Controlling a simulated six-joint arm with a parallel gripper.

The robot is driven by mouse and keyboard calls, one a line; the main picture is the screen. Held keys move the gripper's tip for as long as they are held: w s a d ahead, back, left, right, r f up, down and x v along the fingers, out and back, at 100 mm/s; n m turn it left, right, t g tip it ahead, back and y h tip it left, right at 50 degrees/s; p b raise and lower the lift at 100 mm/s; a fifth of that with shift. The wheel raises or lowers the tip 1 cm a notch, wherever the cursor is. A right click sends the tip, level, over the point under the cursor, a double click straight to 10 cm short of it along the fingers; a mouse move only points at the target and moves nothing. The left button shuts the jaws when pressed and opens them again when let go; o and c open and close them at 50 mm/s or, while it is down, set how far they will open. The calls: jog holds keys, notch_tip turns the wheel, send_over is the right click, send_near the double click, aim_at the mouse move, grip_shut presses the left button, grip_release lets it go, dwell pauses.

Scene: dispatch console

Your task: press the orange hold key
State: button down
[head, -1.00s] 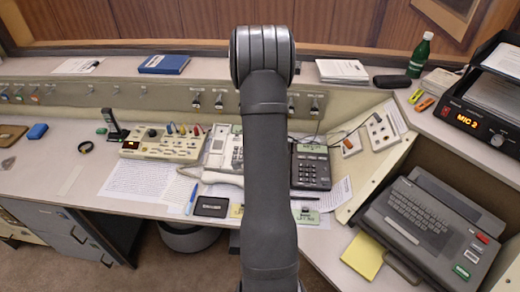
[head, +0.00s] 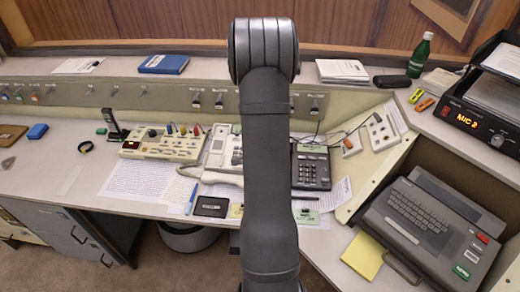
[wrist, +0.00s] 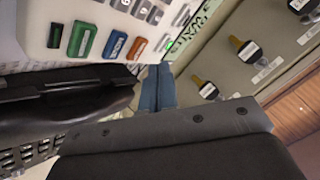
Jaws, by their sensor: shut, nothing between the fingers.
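The orange key (wrist: 137,48) shows in the wrist view at the end of a row of coloured keys on a pale panel (wrist: 60,12). A blue key (wrist: 114,45) and a green key (wrist: 83,40) stand to its left in the picture. My gripper (wrist: 158,72) is shut and empty, with its blue-grey fingertips just below and right of the orange key in the picture. I cannot tell whether they touch the panel. In the head view my own arm hides the gripper, and I cannot make out the orange key there.
A dark handset-like bar (wrist: 70,90) lies close left of the fingers in the wrist view. Toggle switches (wrist: 245,50) line a panel to the right. In the head view, a white telephone (head: 222,150) and a dark telephone (head: 311,170) flank my arm.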

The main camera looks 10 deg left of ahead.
jog(key=shift+s+r, duration=0.15)
jog(key=shift+r, duration=0.85)
jog(key=shift+s+r, duration=0.15)
jog(key=shift+r, duration=0.85)
jog(key=shift+f, duration=0.15)
jog(key=shift+s+r, duration=0.15)
jog(key=shift+r, duration=0.85)
jog(key=shift+s+r, duration=0.15)
jog(key=shift+r, duration=0.85)
jog(key=shift+f, duration=0.15)
